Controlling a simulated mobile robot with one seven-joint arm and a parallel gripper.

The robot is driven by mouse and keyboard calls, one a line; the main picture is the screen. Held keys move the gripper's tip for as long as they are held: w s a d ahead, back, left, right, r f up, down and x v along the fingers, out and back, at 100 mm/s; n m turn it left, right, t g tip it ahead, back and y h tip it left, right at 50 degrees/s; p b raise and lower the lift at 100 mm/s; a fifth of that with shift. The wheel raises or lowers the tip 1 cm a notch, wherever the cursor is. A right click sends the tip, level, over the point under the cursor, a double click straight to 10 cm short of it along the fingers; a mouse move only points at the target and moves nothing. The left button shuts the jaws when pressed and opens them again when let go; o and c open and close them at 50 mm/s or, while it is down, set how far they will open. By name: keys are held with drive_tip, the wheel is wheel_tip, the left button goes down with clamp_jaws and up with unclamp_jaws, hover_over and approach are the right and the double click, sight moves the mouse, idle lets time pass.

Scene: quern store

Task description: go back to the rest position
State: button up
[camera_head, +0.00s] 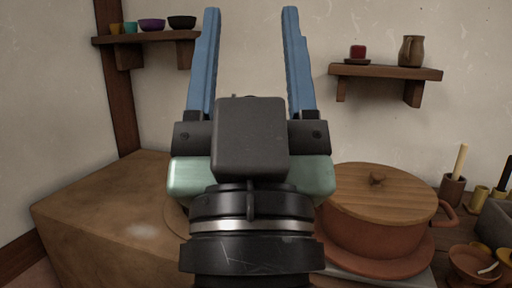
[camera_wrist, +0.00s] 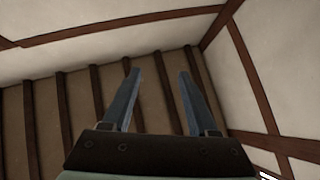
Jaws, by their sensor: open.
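My gripper (camera_head: 248,60) fills the middle of the head view, its two blue fingers pointing up and standing wide apart with nothing between them. In the wrist view my gripper (camera_wrist: 156,78) is also open and empty, with the beamed ceiling (camera_wrist: 60,105) behind it. The gripper body hides part of the counter and the wall behind it.
A brown block-like counter (camera_head: 110,215) stands at the left. A lidded clay pot (camera_head: 375,228) stands at the right, near a small bowl (camera_head: 470,262). Wall shelves hold small bowls (camera_head: 152,25) at left and a jug (camera_head: 411,51) at right.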

wheel_tip(320, 180, up, 40)
drive_tip(key=s+p, duration=0.2)
drive_tip(key=p, duration=3.6)
drive_tip(key=shift+d+r, duration=0.15)
drive_tip(key=shift+r, duration=0.1)
